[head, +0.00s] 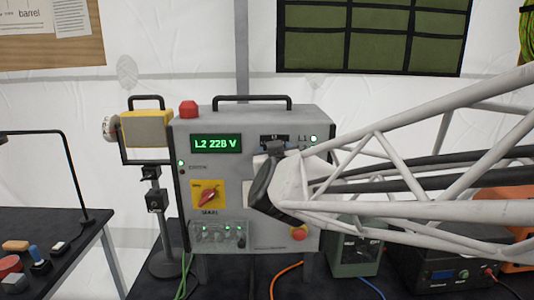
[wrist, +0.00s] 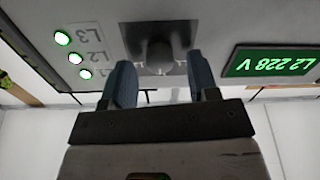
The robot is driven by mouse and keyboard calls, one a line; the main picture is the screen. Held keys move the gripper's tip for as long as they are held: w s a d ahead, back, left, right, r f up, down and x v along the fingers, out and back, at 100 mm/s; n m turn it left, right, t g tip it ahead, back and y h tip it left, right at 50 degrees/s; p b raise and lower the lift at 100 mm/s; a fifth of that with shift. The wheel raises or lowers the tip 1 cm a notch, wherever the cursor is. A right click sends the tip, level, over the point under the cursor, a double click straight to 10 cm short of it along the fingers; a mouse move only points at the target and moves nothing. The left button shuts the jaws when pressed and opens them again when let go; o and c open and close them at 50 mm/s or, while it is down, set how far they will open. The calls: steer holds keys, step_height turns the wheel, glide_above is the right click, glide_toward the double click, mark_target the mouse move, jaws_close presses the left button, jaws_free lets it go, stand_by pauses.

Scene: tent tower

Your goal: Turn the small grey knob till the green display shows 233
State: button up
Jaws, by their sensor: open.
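The green display (head: 216,144) on the grey control box reads L2 228 V. It also shows upside down in the wrist view (wrist: 273,61). The small grey knob (wrist: 160,52) is on the panel at the top middle of the wrist view. My gripper (wrist: 160,72) is open, with one blue-grey finger on each side of the knob. I cannot tell whether the fingers touch it. In the head view my gripper (head: 276,149) is at the upper right of the box face and hides the knob.
Lit green lamps (wrist: 73,58) marked L1, L2 and L3 are beside the knob. The box (head: 240,185) has a red switch on a yellow plate (head: 208,194) and a red button on top (head: 188,109). A yellow lamp (head: 147,129) stands left; a green unit (head: 355,245) stands right.

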steer(key=shift+w, duration=0.3)
steer(key=c, duration=0.9)
steer(key=shift+c, duration=0.2)
steer(key=shift+m, duration=0.3)
steer(key=m, duration=1.1)
steer(key=shift+m, duration=0.3)
